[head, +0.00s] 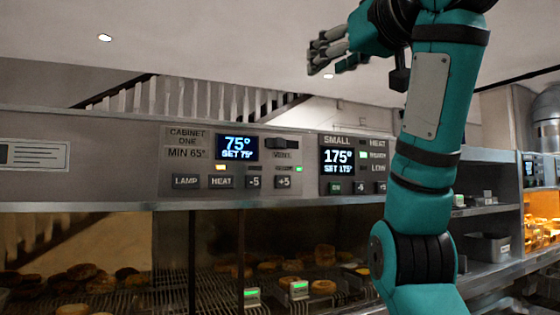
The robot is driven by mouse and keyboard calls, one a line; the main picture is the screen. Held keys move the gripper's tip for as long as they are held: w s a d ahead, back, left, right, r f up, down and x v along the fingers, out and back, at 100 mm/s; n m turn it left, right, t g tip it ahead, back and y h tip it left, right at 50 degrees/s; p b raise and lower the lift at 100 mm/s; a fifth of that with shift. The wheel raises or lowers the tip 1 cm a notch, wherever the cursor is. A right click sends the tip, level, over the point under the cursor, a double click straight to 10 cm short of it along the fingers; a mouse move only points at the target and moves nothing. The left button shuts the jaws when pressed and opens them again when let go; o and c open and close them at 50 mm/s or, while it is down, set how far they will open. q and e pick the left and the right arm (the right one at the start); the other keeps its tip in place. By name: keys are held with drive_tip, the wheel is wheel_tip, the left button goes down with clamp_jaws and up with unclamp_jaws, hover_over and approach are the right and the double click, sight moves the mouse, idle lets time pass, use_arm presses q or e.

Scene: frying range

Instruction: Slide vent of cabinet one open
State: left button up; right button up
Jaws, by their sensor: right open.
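The cabinet one panel (190,155) is on the metal front left of centre, with a blue display (237,147) reading 75° and SET 75°. The vent slider (282,143) is a small dark piece right of that display, above the VENT label. Its exact position along its slot is too small to tell. My right gripper (322,52) is open and empty, high above the panel and right of the slider, clearly apart from it. My left gripper is not in view.
Buttons marked LAMP, HEAT and +5 (283,182) sit below the vent. A second panel (338,160) reading 175° is to the right, partly behind my right arm. Below is a glazed cabinet with breads on racks (215,285). Shelves (490,212) stand at right.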

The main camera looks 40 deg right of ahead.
wheel_tip(320, 180, down, 6)
drive_tip(key=w+b, duration=0.2)
drive_tip(key=b, duration=0.2)
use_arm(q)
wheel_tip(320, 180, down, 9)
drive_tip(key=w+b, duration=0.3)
use_arm(e)
drive_tip(key=p, duration=0.6)
approach(278, 143)
use_arm(q)
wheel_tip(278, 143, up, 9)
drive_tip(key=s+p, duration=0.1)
drive_tip(key=p, duration=0.1)
drive_tip(key=shift+p, duration=0.4)
use_arm(e)
drive_tip(key=r+x, duration=0.1)
drive_tip(key=x, duration=0.7)
drive_tip(key=shift+w+d+r, duration=0.15)
drive_tip(key=shift+w+d, duration=0.15)
drive_tip(key=shift+d, duration=0.1)
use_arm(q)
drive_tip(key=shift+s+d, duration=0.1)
use_arm(e)
drive_tip(key=shift+c, duration=0.2)
clamp_jaws()
